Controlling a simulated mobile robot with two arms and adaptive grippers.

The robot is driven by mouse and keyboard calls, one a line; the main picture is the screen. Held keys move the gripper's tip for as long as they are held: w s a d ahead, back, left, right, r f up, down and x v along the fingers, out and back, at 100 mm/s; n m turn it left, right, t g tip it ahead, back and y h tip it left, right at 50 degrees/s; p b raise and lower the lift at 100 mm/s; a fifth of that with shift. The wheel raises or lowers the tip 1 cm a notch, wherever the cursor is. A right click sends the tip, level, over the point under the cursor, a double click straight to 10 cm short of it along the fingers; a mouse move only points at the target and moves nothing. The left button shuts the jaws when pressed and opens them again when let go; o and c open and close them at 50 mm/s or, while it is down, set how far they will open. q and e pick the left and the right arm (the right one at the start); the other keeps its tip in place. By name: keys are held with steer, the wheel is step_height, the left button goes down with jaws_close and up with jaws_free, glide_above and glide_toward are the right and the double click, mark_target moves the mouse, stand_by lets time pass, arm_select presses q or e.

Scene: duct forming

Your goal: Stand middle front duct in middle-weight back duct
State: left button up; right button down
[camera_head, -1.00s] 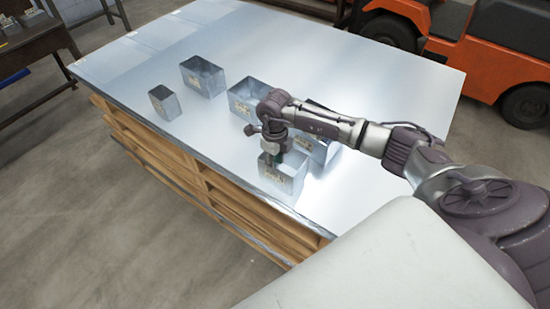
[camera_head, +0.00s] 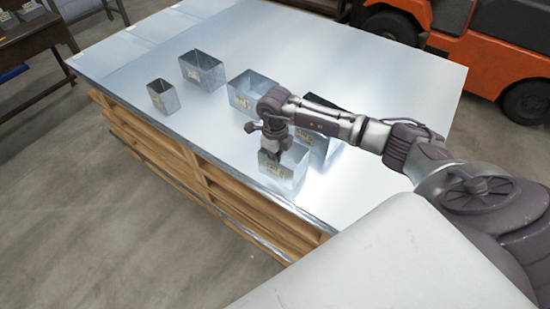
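Several open-topped sheet-metal ducts with small labels stand upright on the metal tabletop. Three form a back row: left (camera_head: 203,72), middle (camera_head: 241,101) and right (camera_head: 320,146); my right arm partly covers the right one. In front, a small duct (camera_head: 163,98) stands at the left and another duct (camera_head: 291,171) stands near the front edge. No separate duct shows between these two. My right gripper (camera_head: 275,159) points down at the near duct's left side, overlapping its opening. Its fingers are small and dark, so its grip cannot be made out. My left gripper is out of view.
The metal tabletop (camera_head: 310,55) on a wooden base is clear toward the back and right. Its front edge runs close to the near duct. An orange forklift (camera_head: 490,45) stands behind at the right, and a dark bench (camera_head: 35,40) at the far left.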

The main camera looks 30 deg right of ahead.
steer(key=shift+r, duration=0.1)
step_height(320, 180, up, 9)
steer(key=p, duration=0.6)
stand_by(1.2)
